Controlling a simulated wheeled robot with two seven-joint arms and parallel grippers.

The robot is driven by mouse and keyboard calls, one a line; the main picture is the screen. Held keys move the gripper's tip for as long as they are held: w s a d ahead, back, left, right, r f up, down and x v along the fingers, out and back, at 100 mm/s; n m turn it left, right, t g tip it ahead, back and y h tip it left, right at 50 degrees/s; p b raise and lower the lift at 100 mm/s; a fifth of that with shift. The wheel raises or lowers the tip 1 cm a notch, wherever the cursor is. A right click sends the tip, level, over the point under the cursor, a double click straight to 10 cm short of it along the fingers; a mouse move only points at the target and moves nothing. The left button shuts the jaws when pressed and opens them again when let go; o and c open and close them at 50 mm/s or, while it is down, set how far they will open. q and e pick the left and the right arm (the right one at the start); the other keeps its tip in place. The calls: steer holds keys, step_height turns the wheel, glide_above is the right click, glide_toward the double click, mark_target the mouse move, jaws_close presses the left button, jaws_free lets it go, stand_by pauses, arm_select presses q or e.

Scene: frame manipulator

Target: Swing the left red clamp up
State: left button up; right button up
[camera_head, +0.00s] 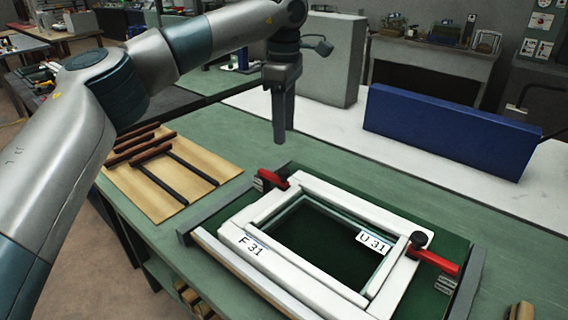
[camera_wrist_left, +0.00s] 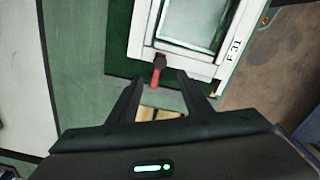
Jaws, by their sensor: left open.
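The left red clamp (camera_head: 270,178) sits at the far left corner of the white frame (camera_head: 335,286), its red handle pointing left, with a black knob at the frame edge. It also shows in the left wrist view (camera_wrist_left: 156,76), between and beyond the fingertips. My left gripper (camera_head: 280,138) points down above and beyond this clamp, apart from it. In the left wrist view its two fingers (camera_wrist_left: 163,88) are spread with nothing between them. A second red clamp (camera_head: 436,262) sits at the frame's right side. My right gripper is not in view.
The frame lies on a dark green fixture with grey side bars (camera_head: 473,285). A tan board (camera_head: 205,160) with dark bars lies left. A blue box (camera_head: 450,130) and a grey block (camera_head: 325,60) stand behind. Green table (camera_head: 400,190) is bare between fixture and blue box.

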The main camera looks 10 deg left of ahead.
mark_target(284, 170)
arm_select(q)
step_height(284, 170, down, 11)
steer(key=shift+f+p, duration=0.1)
steer(key=shift+p, duration=0.75)
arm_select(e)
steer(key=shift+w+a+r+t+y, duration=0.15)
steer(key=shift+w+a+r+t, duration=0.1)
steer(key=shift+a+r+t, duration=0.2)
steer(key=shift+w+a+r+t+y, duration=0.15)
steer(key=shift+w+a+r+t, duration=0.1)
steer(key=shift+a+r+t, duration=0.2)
arm_select(q)
jaws_close()
